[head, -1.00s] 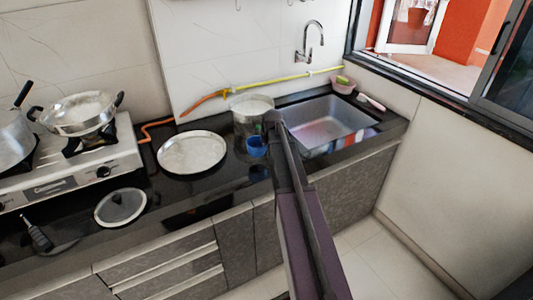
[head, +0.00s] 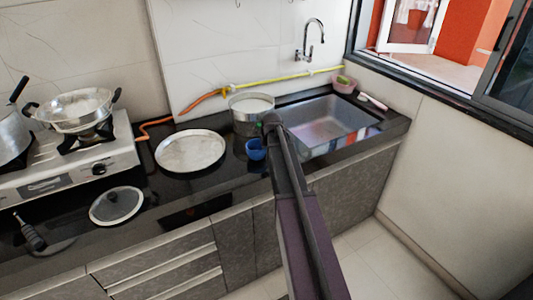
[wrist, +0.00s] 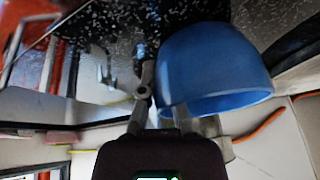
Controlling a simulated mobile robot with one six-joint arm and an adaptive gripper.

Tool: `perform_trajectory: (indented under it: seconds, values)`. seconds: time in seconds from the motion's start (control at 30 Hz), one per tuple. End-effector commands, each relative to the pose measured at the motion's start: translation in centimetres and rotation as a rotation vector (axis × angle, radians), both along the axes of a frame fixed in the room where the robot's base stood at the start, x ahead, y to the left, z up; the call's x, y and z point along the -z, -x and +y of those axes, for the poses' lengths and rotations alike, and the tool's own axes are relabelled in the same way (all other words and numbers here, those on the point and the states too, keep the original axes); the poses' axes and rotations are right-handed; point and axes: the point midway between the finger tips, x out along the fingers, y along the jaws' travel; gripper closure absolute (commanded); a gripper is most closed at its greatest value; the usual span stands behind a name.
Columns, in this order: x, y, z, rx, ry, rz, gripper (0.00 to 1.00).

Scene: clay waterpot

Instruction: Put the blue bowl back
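The blue bowl (head: 255,150) is over the black counter, in front of the metal pot and left of the sink. It is small and upright in the head view, with a dark reflection below it, and seems to hang a little above the counter. In the wrist view the blue bowl (wrist: 215,62) fills the upper middle, its rim toward my wrist. My gripper (wrist: 168,100) is on its wall: one finger shows just outside the left edge, and the other is mostly hidden by the bowl. My gripper's fingertips are hidden by my arm in the head view.
The metal pot (head: 251,117) stands close behind the bowl. A wide round plate (head: 190,151) lies to the left, and a glass lid (head: 117,205) is nearer. The sink basin (head: 330,121) is to the right. A stove (head: 75,160) with pans is at the left.

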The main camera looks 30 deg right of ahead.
Motion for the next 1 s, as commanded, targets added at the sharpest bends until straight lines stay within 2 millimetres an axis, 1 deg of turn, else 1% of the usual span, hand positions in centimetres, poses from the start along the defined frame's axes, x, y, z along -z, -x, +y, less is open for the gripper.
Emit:
perform_trajectory:
  seconds: [0.23,0.67,0.7,0.77,0.8,1.0]
  values:
    - [0.0,0.0,0.0,0.0,0.0,0.0,1.0]
    - [1.0,0.0,0.0,0.0,0.0,0.0,1.0]
    - [0.9,0.0,0.0,0.0,0.0,0.0,0.87]
    - [0.9,0.0,0.0,0.0,0.0,0.0,0.7]
    - [0.9,0.0,0.0,0.0,0.0,0.0,0.58]
    - [0.9,0.0,0.0,0.0,0.0,0.0,0.57]
